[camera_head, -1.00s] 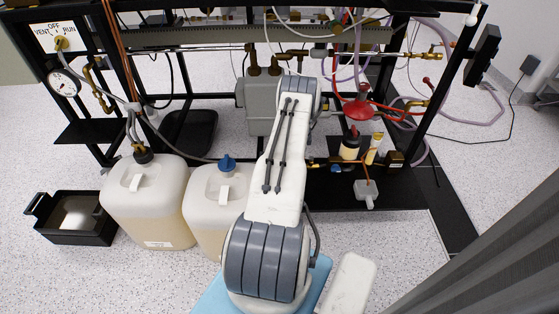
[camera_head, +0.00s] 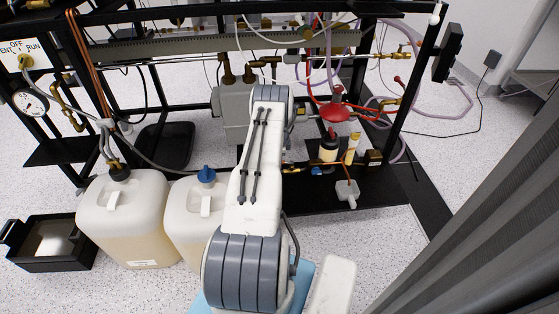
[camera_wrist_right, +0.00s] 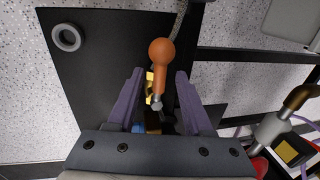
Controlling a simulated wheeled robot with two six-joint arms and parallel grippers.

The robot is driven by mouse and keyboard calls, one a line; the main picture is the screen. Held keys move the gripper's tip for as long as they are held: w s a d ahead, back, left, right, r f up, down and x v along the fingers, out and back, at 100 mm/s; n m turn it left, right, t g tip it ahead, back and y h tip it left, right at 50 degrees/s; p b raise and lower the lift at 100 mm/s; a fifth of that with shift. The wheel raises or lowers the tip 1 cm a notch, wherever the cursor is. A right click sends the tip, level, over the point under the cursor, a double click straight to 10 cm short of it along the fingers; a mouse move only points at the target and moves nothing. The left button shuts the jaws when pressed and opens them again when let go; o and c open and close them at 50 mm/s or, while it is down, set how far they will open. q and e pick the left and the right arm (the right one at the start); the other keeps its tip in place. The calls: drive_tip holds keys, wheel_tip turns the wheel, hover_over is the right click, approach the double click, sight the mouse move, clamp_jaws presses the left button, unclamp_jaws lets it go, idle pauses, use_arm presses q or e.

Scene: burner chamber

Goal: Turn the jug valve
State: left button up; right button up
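Two white jugs of pale liquid stand on the floor at the left in the head view. The left jug (camera_head: 125,225) has a dark fitting with tubes. The right jug (camera_head: 190,225) has a blue cap (camera_head: 206,175) and is partly behind my arm. I cannot tell which part is the jug valve. In the right wrist view, my right gripper (camera_wrist_right: 160,72) is open, with its fingers either side of an orange ball-ended handle (camera_wrist_right: 161,55) on a metal stem. Brass and blue parts (camera_wrist_right: 138,127) show below it. Contact is unclear. My left gripper is not in view.
A black frame (camera_head: 60,110) with tubing and gauges stands behind the jugs. A red funnel-like part (camera_head: 338,113) and a dark-capped bottle (camera_head: 328,150) are at the right. A black tray (camera_head: 40,265) lies at the far left. A grey panel (camera_head: 470,215) fills the right.

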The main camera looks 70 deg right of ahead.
wheel_tip(320, 180, up, 10)
drive_tip(key=a+p, duration=0.1)
drive_tip(key=p, duration=0.3)
drive_tip(key=shift+s+a, duration=0.4)
drive_tip(key=shift+s, duration=0.05)
drive_tip(key=shift+r, duration=0.1)
